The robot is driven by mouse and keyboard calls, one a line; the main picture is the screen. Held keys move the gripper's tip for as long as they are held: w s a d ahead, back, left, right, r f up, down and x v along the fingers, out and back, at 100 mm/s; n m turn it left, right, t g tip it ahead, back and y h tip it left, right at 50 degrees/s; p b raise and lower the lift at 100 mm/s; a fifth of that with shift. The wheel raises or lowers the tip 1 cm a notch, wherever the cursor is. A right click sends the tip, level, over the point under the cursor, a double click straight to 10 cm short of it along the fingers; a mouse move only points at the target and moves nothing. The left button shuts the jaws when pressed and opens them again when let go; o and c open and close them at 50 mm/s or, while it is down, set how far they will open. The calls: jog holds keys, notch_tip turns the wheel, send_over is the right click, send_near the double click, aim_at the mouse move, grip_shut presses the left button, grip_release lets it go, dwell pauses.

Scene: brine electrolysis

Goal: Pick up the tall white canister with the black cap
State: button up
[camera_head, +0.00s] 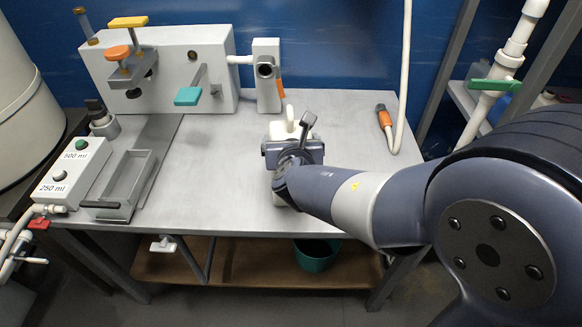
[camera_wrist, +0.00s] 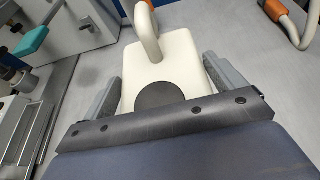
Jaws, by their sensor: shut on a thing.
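The tall white canister (camera_wrist: 165,62) stands between the two grey fingers of my gripper (camera_wrist: 162,72) in the wrist view. Its round black cap (camera_wrist: 160,94) shows on its top, partly cut off by the gripper's dark edge. A curved white handle or spout (camera_wrist: 146,30) rises at its far side. In the head view my gripper (camera_head: 292,153) is over the grey table, and it hides most of the canister (camera_head: 290,124). The gripper is shut on the canister. I cannot tell whether the canister's base touches the table.
The table (camera_head: 230,180) is clear around the gripper. A grey apparatus with a teal lever (camera_head: 188,96) stands at the back left. A button box (camera_head: 72,172) and a metal tray (camera_head: 148,160) are at the left. A white hose with an orange end (camera_head: 384,116) is at the right.

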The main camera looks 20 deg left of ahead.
jog(key=c, duration=0.4)
jog(key=shift+r, duration=0.2)
jog(key=shift+c, duration=0.4)
